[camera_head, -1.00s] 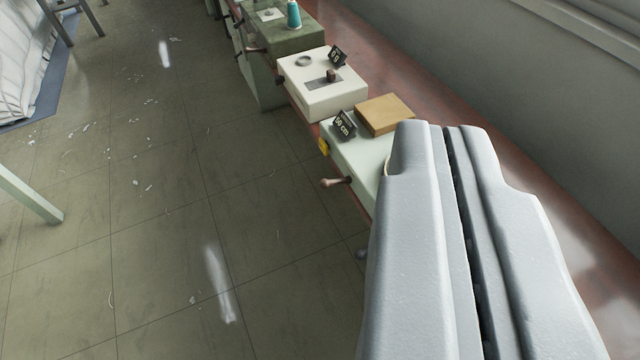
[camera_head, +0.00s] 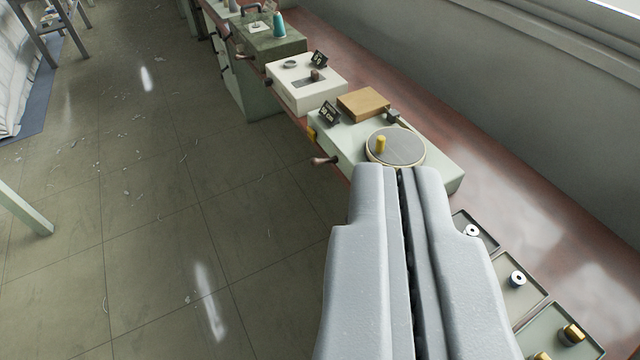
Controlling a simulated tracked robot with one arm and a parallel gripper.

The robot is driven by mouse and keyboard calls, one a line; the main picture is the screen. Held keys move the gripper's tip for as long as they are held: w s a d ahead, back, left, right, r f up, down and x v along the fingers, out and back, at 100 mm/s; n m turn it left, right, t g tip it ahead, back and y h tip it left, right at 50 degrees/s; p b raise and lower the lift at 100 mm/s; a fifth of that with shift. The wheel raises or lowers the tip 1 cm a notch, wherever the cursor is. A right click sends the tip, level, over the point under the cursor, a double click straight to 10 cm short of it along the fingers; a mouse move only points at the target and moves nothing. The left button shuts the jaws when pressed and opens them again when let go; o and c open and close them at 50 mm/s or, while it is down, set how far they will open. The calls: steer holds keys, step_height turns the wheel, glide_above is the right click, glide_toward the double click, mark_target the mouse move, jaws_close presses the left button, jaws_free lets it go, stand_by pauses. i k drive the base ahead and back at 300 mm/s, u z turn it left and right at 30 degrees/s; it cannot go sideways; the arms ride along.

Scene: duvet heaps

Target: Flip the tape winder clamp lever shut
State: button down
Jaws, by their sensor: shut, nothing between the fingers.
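A pale green machine (camera_head: 445,181), which looks like the tape winder, sits on the reddish bench. It carries a round grey disc (camera_head: 402,148) with a yellow peg (camera_head: 381,144), and a small dark fitting (camera_head: 393,116) at its back edge. A handle with a brownish-pink grip (camera_head: 322,161) sticks out of its left side, near a yellow part (camera_head: 311,133). I cannot tell which part is the clamp lever. My gripper (camera_head: 400,170) is shut and empty. In the picture its tips lie just below the disc and cover part of the machine's near side; contact cannot be told.
A tan block (camera_head: 363,104) and a dark label (camera_head: 328,113) sit on the machine. A white box (camera_head: 306,82) and a dark green machine (camera_head: 270,42) stand beyond. Shallow trays with small spools (camera_head: 517,279) lie at right. The tiled floor (camera_head: 150,220) at left is open.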

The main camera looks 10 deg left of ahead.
mark_target(314, 162)
steer(key=k, duration=0.8)
steer(key=u, duration=0.4)
steer(key=i, duration=2)
steer(key=z, duration=0.4)
